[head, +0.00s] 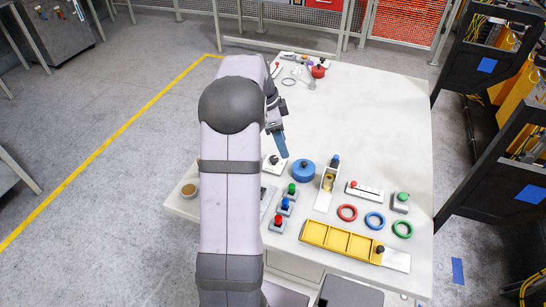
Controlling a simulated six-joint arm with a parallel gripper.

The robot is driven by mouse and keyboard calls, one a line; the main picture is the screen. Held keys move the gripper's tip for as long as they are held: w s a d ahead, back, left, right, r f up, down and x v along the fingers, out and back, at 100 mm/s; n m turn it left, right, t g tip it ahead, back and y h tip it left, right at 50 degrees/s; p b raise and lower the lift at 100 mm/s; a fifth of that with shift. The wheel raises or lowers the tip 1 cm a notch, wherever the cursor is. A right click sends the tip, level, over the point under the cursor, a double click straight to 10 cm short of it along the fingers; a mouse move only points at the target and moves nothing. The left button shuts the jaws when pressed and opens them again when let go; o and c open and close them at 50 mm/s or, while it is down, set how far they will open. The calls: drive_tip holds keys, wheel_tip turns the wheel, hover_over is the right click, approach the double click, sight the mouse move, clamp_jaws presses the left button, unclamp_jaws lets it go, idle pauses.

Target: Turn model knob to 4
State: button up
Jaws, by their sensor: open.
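A small white plate (280,168) with a dark knob (273,159) on it lies on the white table, just left of a round blue part. It looks like the model knob, but its numbers and pointer are too small to read. My gripper (283,155) hangs just above and right of the knob, with its blue finger pointing down. It is open, and nothing shows between its fingers. My arm hides part of the table left of the knob, and I cannot tell whether the fingers touch it.
A round blue part (303,170) stands close right of the gripper. Red, blue and green buttons (285,205) line up in front. A yellow tray (340,240) and coloured rings (374,221) lie front right. Small parts (318,71) sit at the back. The table's (385,130) back right is clear.

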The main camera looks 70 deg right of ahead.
wheel_tip(320, 180, down, 7)
drive_tip(key=a+n, duration=0.2)
drive_tip(key=n, duration=0.2)
drive_tip(key=n+t+h, duration=0.3)
drive_tip(key=n, duration=0.5)
approach(274, 158)
drive_tip(key=shift+w+f+n, duration=0.15)
drive_tip(key=shift+f+n, duration=0.1)
drive_tip(key=shift+n, duration=0.05)
drive_tip(key=shift+p+x, duration=1.35)
drive_tip(key=shift+x, duration=2.25)
drive_tip(key=c, duration=1)
